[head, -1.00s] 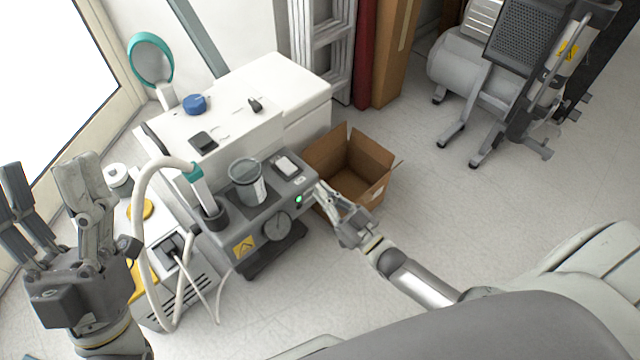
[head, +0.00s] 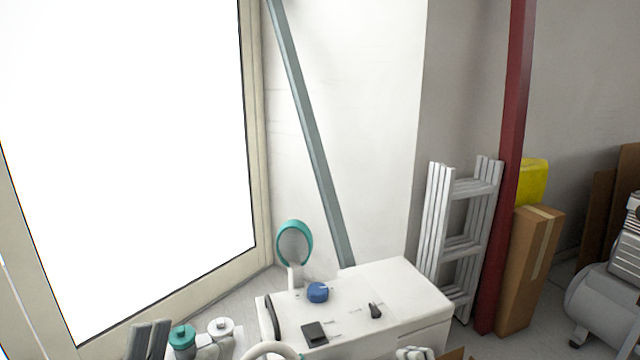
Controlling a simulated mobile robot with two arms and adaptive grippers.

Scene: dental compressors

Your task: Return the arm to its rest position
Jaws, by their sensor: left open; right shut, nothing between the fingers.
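The cabinet carries a blue knob (head: 317,292) and a black switch (head: 314,333). A teal-rimmed round mirror (head: 294,243) stands behind it. A ladder (head: 462,235), red post (head: 507,170) and tall carton (head: 529,270) stand right.

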